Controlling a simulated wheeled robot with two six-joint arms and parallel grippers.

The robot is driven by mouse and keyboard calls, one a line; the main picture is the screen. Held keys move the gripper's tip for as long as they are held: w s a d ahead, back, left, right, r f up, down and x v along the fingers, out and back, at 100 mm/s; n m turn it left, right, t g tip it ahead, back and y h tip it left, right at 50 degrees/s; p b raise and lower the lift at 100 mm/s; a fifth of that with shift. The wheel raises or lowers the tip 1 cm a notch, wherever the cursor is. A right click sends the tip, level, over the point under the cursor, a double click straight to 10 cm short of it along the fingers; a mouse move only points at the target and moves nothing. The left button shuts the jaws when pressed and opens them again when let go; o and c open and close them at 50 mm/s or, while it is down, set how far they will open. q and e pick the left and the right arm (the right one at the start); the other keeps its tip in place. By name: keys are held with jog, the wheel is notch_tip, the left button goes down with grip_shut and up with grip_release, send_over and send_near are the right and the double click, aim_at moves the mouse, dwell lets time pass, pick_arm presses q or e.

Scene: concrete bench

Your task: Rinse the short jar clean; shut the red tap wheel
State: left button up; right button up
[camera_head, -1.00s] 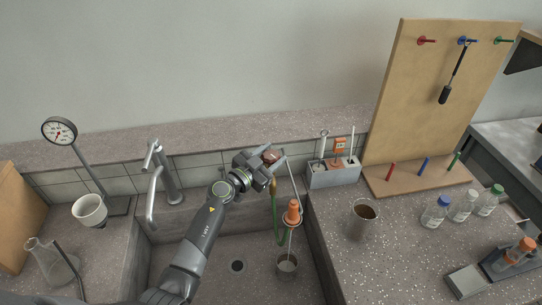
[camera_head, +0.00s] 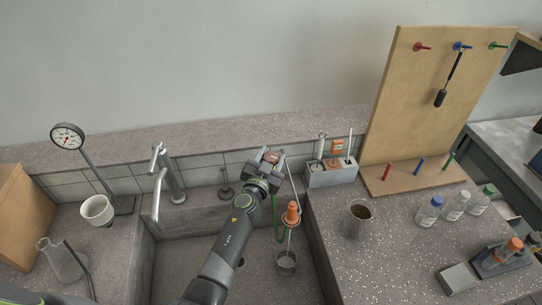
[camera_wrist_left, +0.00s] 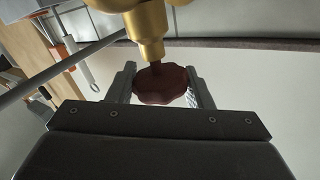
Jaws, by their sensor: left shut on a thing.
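The red tap wheel (camera_wrist_left: 160,84) sits between the two fingers of my left gripper (camera_wrist_left: 160,90) in the left wrist view, below a brass valve body (camera_wrist_left: 148,30). The gripper is shut on its rim. In the head view my left gripper (camera_head: 271,157) is at the back edge of the sink, with a little of the wheel showing. The short jar (camera_head: 286,264) stands upright in the sink, below an orange nozzle (camera_head: 291,213) on a green hose. A thin pale line runs from nozzle to jar; I cannot tell whether it is water. My right gripper is out of view.
A grey faucet (camera_head: 160,185) stands left of my arm. A grey caddy (camera_head: 331,176) is right of the gripper. A white cup (camera_head: 97,210) and flask (camera_head: 62,262) are at left.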

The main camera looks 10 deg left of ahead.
pick_arm(q)
jog(key=shift+n+y+b, duration=0.5)
jog(key=shift+n+y, duration=0.1)
jog(key=shift+y, duration=0.3)
jog(key=o, duration=1)
